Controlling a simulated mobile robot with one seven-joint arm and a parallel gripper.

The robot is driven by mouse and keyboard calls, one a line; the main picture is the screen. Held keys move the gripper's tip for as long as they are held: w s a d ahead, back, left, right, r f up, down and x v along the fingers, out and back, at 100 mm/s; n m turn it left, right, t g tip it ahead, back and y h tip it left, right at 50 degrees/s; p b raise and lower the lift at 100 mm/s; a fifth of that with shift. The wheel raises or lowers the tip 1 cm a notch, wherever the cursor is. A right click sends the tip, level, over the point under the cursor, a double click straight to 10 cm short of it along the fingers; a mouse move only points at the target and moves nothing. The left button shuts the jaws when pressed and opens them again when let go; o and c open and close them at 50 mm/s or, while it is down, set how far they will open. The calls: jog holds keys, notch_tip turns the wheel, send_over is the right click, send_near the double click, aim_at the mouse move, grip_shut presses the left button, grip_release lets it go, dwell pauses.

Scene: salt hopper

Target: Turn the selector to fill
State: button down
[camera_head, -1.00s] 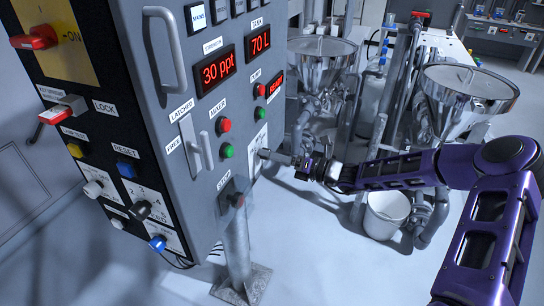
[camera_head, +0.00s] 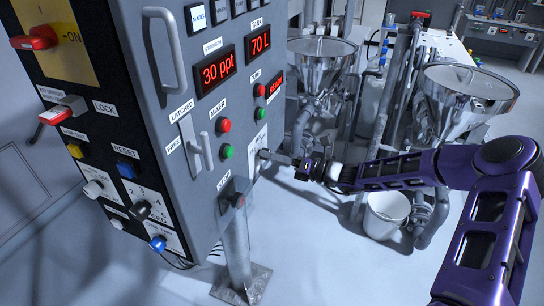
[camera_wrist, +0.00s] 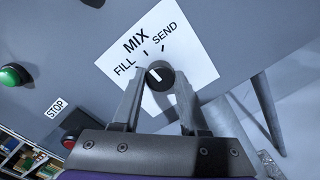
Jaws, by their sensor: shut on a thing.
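The selector (camera_wrist: 161,78) is a round black knob with a white pointer line, on a white plate (camera_wrist: 195,68) marked FILL, MIX and SEND. In the wrist view its pointer slants up and left, roughly toward the FILL mark, though the small line is hard to read exactly. My gripper (camera_wrist: 159,74) has one finger on each side of the knob and is shut on it. In the head view my gripper (camera_head: 270,155) reaches from the right to the plate on the panel's right face; the knob is hidden there.
A green button (camera_wrist: 14,75) and a red STOP button (camera_wrist: 69,141) lie left of the plate in the wrist view. The grey control cabinet (camera_head: 165,100) carries a handle and displays. Steel hoppers (camera_head: 465,90) and a white bucket (camera_head: 386,215) stand behind my arm.

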jog(key=shift+f+n+b, duration=0.15)
jog(key=shift+n+b, duration=0.3)
jog(key=shift+n, duration=3.85)
jog(key=shift+c, duration=2.2)
grip_release()
jog(key=shift+d, duration=0.1)
jog(key=v, duration=1.7)
jog(key=shift+d+f, duration=0.2)
jog(key=shift+f, duration=0.05)
